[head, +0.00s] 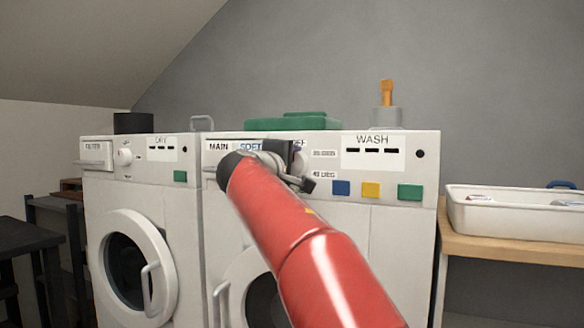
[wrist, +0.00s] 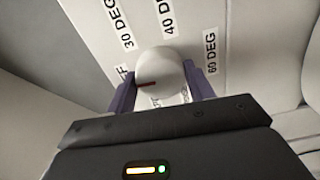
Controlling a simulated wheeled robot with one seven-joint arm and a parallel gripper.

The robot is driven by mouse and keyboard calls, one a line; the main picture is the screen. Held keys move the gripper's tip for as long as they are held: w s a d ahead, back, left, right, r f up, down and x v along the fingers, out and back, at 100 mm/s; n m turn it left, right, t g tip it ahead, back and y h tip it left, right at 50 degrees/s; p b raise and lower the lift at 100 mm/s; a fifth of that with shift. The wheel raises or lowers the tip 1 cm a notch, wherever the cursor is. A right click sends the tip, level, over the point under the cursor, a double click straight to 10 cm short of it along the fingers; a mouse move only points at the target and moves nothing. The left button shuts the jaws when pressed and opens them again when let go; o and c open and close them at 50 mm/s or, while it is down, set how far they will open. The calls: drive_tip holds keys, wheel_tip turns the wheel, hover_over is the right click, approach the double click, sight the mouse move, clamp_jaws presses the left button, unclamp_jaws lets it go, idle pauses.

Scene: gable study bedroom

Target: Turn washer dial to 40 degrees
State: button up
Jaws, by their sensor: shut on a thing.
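The washer (head: 390,230) is the right-hand white machine in the head view, marked WASH. Its dial (wrist: 165,75) is a white round knob in the wrist view, with a short red mark pointing left, near a partly hidden label ending in "FF". The 40 DEG label (wrist: 168,20) is above the dial, 30 DEG (wrist: 126,25) is up and left, and 60 DEG (wrist: 211,50) is to the right. My gripper (wrist: 160,88) is shut on the dial, with one purple finger on each side. In the head view, my gripper (head: 297,160) and red arm hide the dial.
Blue (head: 341,188), yellow (head: 371,190) and green (head: 410,192) buttons sit right of my gripper on the panel. The dryer (head: 190,220) is at left, and a white tray (head: 515,220) on a wooden counter at right.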

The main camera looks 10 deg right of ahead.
drive_tip(key=m+b, duration=0.7)
drive_tip(key=m, duration=1.6)
drive_tip(key=shift+f+b, duration=0.15)
drive_tip(key=shift+b, duration=0.15)
idle(0.3)
drive_tip(key=o, duration=1)
drive_tip(key=shift+c, duration=0.2)
